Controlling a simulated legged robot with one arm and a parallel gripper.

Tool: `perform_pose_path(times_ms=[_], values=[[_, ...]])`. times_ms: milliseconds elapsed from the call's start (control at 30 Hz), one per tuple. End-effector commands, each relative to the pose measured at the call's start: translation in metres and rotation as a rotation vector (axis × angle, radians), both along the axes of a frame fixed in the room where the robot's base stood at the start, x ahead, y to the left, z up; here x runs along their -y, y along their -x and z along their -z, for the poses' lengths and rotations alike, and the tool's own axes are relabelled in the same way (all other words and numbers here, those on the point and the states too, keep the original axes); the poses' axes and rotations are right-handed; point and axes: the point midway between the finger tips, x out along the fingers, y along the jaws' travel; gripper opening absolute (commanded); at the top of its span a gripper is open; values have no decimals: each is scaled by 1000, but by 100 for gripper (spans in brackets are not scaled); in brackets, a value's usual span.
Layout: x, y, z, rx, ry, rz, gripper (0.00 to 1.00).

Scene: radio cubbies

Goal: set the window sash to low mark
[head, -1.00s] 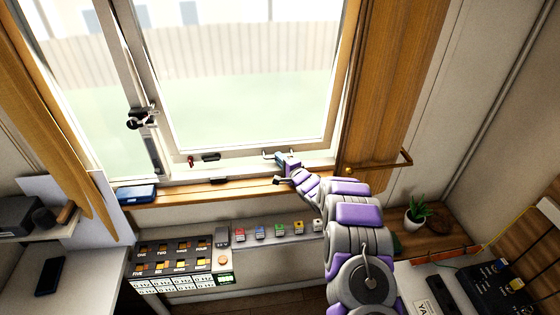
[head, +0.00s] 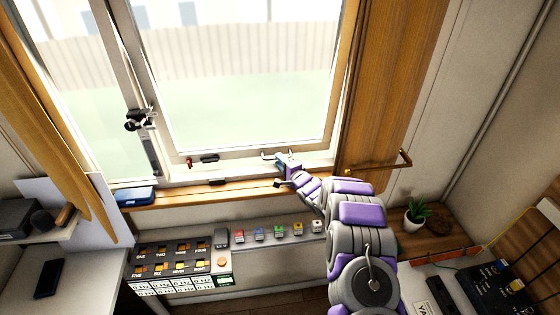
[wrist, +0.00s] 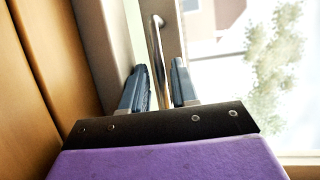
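The window sash (head: 250,163) is a pale frame around a large pane, with its bottom rail just above the wooden sill. A metal bar handle (head: 272,154) sits on the rail's right part. My gripper (head: 284,171) is at this handle. In the wrist view my gripper (wrist: 158,85) has its two blue-grey fingers apart, with the handle bar (wrist: 158,48) between them and a gap visible. Whether a finger touches the bar is unclear. A small red piece (head: 189,162) and a black catch (head: 209,159) are on the rail further left. I cannot make out a low mark.
A blue case (head: 135,194) lies on the sill's left end. Below are a labelled switch panel (head: 180,265) and a shelf with several small coloured blocks (head: 260,233). A wooden panel with a rail (head: 385,163) stands close right of my gripper. A potted plant (head: 415,215) is further right.

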Motion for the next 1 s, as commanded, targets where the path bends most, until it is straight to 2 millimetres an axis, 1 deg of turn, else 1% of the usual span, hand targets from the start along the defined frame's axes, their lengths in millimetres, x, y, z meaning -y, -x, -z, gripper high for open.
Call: perform_pose_path(times_ms=[33, 200, 433, 600, 800, 1000], values=[[5, 6, 4, -12, 3, 3, 37], [22, 27, 3, -16, 2, 5, 37], [46, 56, -3, -10, 0, 7, 37], [58, 75, -3, -9, 0, 7, 37], [65, 85, -5, -5, 2, 6, 37], [65, 86, -6, -4, 0, 5, 37]])
